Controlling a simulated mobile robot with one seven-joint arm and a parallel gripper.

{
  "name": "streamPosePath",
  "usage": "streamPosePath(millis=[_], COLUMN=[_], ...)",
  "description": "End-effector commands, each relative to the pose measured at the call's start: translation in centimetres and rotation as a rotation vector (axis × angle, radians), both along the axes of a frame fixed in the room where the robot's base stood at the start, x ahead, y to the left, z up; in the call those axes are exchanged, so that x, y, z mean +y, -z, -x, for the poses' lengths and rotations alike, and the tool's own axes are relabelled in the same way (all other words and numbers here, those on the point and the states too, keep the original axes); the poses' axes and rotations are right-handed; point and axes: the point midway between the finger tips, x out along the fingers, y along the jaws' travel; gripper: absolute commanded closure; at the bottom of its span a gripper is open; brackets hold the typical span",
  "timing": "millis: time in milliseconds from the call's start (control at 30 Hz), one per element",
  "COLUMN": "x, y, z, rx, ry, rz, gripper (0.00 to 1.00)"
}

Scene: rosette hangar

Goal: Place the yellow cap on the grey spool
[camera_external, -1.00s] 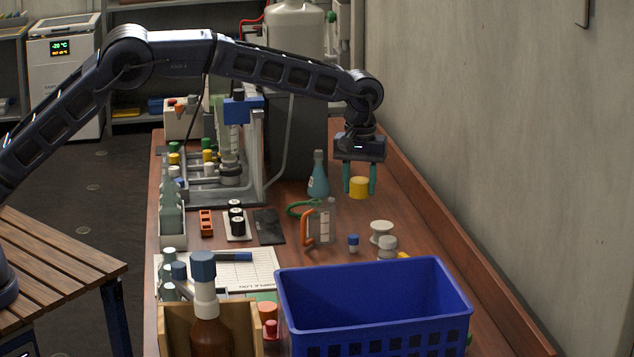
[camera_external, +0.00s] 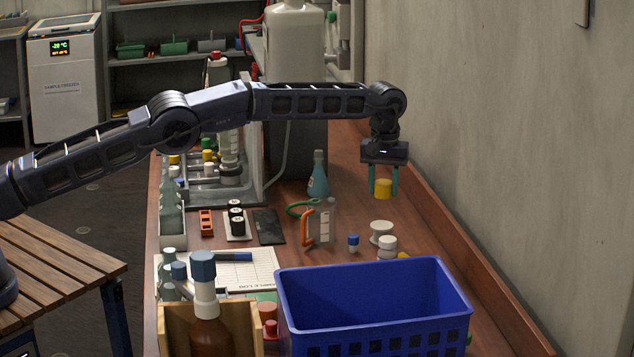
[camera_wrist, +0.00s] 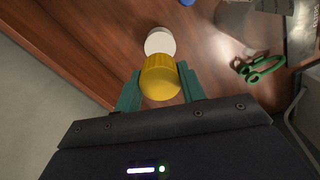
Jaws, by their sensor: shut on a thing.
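My gripper (camera_external: 383,192) is shut on the yellow cap (camera_external: 383,188), holding it above the right part of the bench. In the wrist view the yellow cap (camera_wrist: 160,78) sits between the two green fingers. A pale grey, wide-topped round piece (camera_external: 381,228), which looks like the spool, stands on the bench below the cap in the external picture. A pale round top (camera_wrist: 160,40) shows just beyond the cap in the wrist view, partly hidden by it. I cannot tell whether it is the spool or the small whitish jar (camera_external: 387,245) beside it.
A blue basket (camera_external: 375,310) stands in front, and a small blue-capped vial (camera_external: 353,243) stands left of the spool. A teal flask (camera_external: 318,177) and an orange-handled item (camera_external: 308,228) stand further left. The bench's raised edge (camera_external: 450,225) and the wall lie to the right.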

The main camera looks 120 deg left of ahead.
Motion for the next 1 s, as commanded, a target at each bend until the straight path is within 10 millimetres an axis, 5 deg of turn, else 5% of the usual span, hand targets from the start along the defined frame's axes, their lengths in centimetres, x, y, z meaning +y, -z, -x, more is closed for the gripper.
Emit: streamPosePath(millis=[600, 1000], x=[-0.1, 0.0], y=[7.1, 7.7], z=[0.0, 0.0], rx=[0.001, 0.001], ry=[0.000, 0.000], rz=[0.003, 0.000], gripper=[0.81, 0.81])
